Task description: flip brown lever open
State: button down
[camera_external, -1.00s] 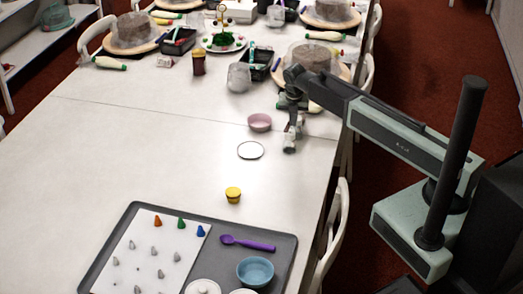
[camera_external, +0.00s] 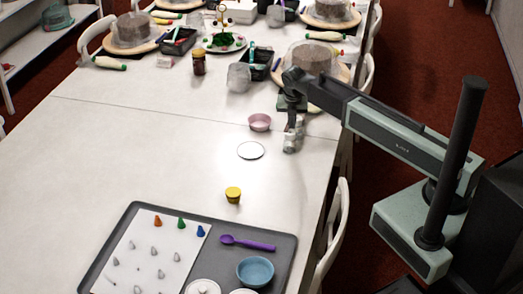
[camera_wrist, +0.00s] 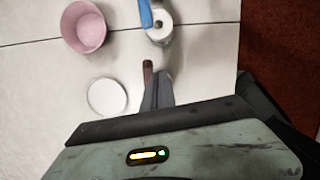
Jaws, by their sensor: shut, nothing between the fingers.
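A small brown piece, apparently the brown lever (camera_wrist: 148,69), shows in the wrist view right at the tip of my gripper (camera_wrist: 155,88). I cannot tell whether they touch. The gripper's grey fingers are together and hold nothing. Just beyond is a pale metallic cylinder (camera_wrist: 160,31) with a blue piece (camera_wrist: 146,14) on it. Whether the brown piece joins this cylinder is unclear. In the outside view my gripper (camera_external: 292,140) points down near the table's right edge, and the lever cannot be made out there.
A pink bowl (camera_external: 260,122) and a white disc (camera_external: 250,150) lie left of my gripper. A yellow cup (camera_external: 233,195) and a grey tray (camera_external: 288,242) are nearer the camera. Covered cakes and a clear container (camera_external: 239,77) stand farther back.

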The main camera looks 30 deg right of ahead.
jog(key=s+d+r+p, duration=0.2)
jog(key=s+r+p, duration=0.3)
jog(key=r+p, duration=0.4)
jog(key=shift+s+r+p, duration=0.4)
